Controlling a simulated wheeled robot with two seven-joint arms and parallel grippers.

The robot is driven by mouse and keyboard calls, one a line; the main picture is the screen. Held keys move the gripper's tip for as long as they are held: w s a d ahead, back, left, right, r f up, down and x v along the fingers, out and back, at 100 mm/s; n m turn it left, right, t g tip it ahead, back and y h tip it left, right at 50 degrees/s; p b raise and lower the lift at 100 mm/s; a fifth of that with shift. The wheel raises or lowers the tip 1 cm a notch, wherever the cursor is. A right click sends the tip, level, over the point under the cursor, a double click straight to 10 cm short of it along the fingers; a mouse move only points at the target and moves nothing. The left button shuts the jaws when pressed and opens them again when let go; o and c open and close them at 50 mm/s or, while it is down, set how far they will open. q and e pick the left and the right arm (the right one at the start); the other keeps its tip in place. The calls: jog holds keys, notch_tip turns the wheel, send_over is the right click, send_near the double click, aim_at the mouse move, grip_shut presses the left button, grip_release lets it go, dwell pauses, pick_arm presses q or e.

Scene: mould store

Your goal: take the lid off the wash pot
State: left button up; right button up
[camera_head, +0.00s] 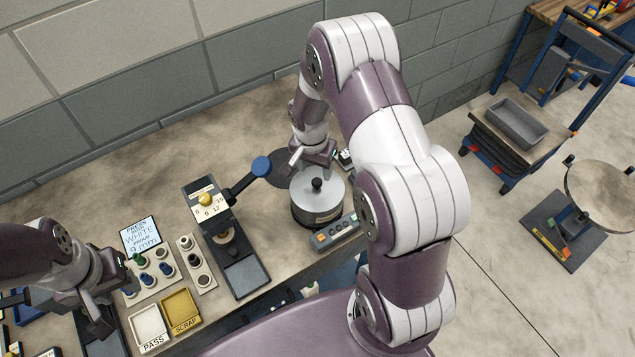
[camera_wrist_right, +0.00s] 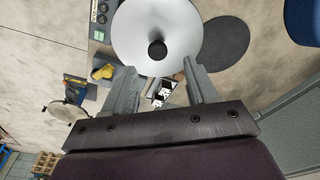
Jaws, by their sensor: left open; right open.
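The wash pot (camera_head: 318,212) is a dark round pot with a pale band, standing near the front edge of the bench. Its silver round lid (camera_head: 304,187) sits on top, with a black knob (camera_head: 317,185) in the middle. The lid also fills the top of the right wrist view (camera_wrist_right: 185,35), knob (camera_wrist_right: 157,50) included. My right gripper (camera_head: 308,160) is open just behind the pot; in its wrist view its two fingers (camera_wrist_right: 158,75) stand apart, with the knob beyond their tips and untouched. My left gripper (camera_head: 105,300) is open and empty at the far left, away from the pot.
A dark round mat (camera_head: 268,170) lies left of the pot, partly under a blue-ended lever (camera_head: 261,166). A control box with buttons (camera_head: 335,232) stands close in front of the pot. A press (camera_head: 225,230) and yellow scrap tray (camera_head: 181,311) are farther left.

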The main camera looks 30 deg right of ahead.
aim_at(317, 181)
notch_tip(317, 181, down, 4)
jog(key=shift+d+f+p, duration=0.1)
jog(key=shift+f+p, duration=0.15)
jog(key=shift+p, duration=0.8)
jog(key=shift+f, duration=0.3)
jog(key=shift+d, duration=0.15)
grip_shut()
